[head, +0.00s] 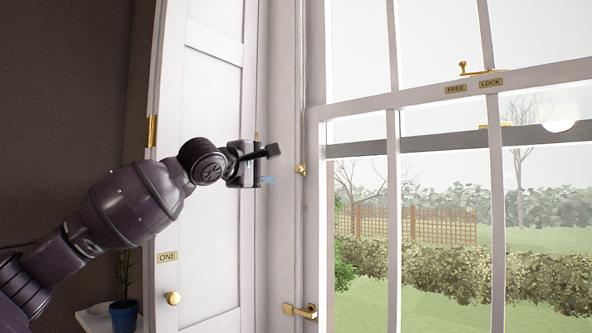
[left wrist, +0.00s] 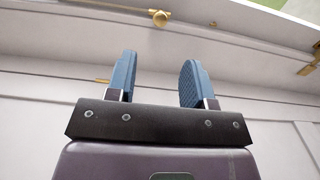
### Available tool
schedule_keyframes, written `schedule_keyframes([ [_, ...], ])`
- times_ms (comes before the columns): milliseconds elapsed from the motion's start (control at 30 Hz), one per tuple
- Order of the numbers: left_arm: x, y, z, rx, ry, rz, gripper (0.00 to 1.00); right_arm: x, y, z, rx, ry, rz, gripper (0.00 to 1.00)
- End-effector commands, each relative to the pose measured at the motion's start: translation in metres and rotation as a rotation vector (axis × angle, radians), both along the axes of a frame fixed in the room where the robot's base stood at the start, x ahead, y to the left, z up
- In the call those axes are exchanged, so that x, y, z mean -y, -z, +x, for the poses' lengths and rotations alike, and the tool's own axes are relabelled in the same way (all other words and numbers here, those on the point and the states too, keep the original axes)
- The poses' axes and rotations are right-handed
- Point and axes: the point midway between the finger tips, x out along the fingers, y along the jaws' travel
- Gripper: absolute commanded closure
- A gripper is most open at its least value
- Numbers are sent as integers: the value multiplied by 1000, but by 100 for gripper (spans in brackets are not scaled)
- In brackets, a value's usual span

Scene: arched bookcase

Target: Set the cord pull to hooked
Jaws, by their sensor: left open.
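I cannot pick out a cord or its pull for certain in either view. A small round brass knob (head: 301,169) sits on the white window frame, just right of my left gripper (head: 267,180). A brass knob on a short bar (left wrist: 160,18) shows at the top of the left wrist view, beyond the fingertips. My left gripper (left wrist: 157,72) is open, with two blue pads apart and nothing between them. It is in front of the white shutter panel and apart from the knob. My right gripper is not in view.
A brass handle (head: 300,311) juts from the frame lower down. The shutter (head: 208,100) bears a ONE label (head: 167,257) and a brass knob (head: 173,298). A sash latch (head: 478,70) stands above FREE and LOCK labels. A blue plant pot (head: 124,316) is lower left.

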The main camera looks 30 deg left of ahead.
Motion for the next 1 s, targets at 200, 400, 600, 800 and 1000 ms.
schedule_keyframes([
  [200,3,-3,24,1,3,-5,52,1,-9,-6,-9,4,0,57],
  [400,6,-3,59,1,2,-2,52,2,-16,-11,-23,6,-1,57],
  [600,7,-3,88,0,0,-1,52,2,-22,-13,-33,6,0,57],
  [800,8,-1,103,1,0,1,52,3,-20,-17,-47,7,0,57],
  [1000,8,0,106,1,0,2,52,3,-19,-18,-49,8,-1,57],
])
